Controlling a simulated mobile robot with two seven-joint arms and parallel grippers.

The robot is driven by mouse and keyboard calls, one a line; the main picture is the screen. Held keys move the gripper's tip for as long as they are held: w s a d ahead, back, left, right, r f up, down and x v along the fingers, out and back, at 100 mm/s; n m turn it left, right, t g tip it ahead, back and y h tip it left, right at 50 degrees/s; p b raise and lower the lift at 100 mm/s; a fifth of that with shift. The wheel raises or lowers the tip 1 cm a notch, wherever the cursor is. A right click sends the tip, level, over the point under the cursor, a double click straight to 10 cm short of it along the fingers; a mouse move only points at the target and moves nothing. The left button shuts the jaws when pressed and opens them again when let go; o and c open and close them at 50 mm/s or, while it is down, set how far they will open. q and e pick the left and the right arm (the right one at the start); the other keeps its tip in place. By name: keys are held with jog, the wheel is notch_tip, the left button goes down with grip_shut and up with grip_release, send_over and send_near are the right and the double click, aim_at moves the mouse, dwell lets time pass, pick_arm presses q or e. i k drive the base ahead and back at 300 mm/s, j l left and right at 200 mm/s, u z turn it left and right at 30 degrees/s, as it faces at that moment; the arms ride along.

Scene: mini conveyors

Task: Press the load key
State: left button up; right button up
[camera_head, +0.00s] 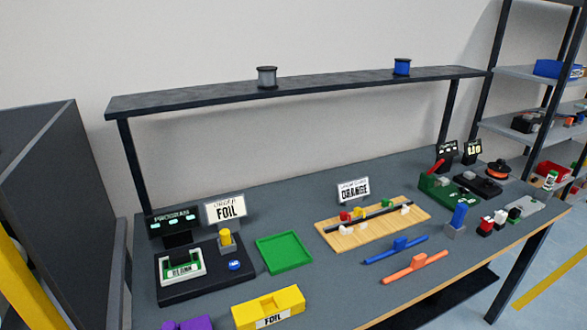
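A black program station (200,284) stands at the left of the table. It carries a white and green tray marked BLANK (181,268), a yellow knob on a grey block (225,237) and a round blue button (234,265). The writing on the blue button is too small to read, so I cannot tell which key is the load key. A PROGRAM display (173,225) with lit fields stands behind, beside a sign reading FOIL (226,210). Neither of my grippers is in view.
A green tray (284,252), yellow FOIL block (268,306) and purple object (187,324) lie nearby. A wooden board (352,238), blue bar (381,257) and orange bar (415,267) lie further right. Another green device (445,189) stands at the right. A dark shelf (330,86) spans the back.

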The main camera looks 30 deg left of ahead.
aim_at(234, 265)
jog(key=u, duration=1.55)
